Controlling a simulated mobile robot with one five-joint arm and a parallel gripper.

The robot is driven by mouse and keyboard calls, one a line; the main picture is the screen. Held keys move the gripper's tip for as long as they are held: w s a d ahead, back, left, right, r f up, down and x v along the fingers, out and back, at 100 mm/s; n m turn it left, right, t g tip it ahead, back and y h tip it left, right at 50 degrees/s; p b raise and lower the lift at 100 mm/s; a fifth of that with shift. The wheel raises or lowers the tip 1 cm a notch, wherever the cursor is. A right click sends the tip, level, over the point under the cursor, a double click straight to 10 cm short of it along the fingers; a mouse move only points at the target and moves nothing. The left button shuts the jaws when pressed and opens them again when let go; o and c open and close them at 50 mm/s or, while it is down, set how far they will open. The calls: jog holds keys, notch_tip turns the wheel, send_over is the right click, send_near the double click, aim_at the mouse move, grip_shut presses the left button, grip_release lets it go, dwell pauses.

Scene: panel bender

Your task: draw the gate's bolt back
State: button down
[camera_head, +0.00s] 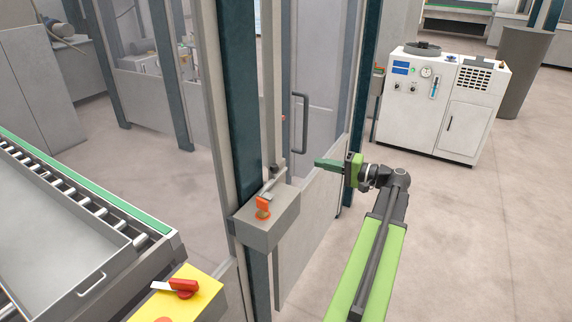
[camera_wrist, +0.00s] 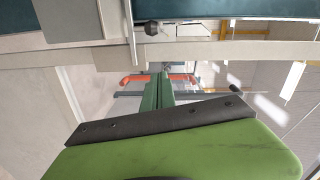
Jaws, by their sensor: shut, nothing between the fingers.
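The gate (camera_head: 320,95) is a grey framed panel with a dark pull handle (camera_head: 300,122). Beside it, on a dark post, is a grey lock box (camera_head: 268,222). The bolt (camera_head: 268,186) is a thin bar above the box with a dark knob (camera_head: 275,168). In the wrist view a black ball knob (camera_wrist: 152,28) shows at the top, above and apart from my fingertips. My gripper (camera_head: 320,163) has green fingers, shut and empty, pointing left toward the knob with a gap between. The fingers also show in the wrist view (camera_wrist: 158,80).
An orange piece (camera_head: 262,207) sits on the lock box. A roller conveyor (camera_head: 100,205) and a yellow panel with a red handle (camera_head: 183,287) stand at left. A white machine (camera_head: 440,105) stands behind my arm. The floor at right is clear.

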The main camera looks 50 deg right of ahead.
aim_at(276, 175)
jog(key=w+a, duration=0.2)
jog(key=w, duration=0.1)
jog(key=w+a, duration=0.2)
jog(key=w, duration=0.1)
jog(key=w+a+f+b, duration=0.1)
jog(key=w+a, duration=0.1)
jog(key=w, duration=0.1)
jog(key=shift+w+a+f, duration=0.1)
jog(key=shift+w, duration=0.1)
jog(key=shift+a, duration=0.35)
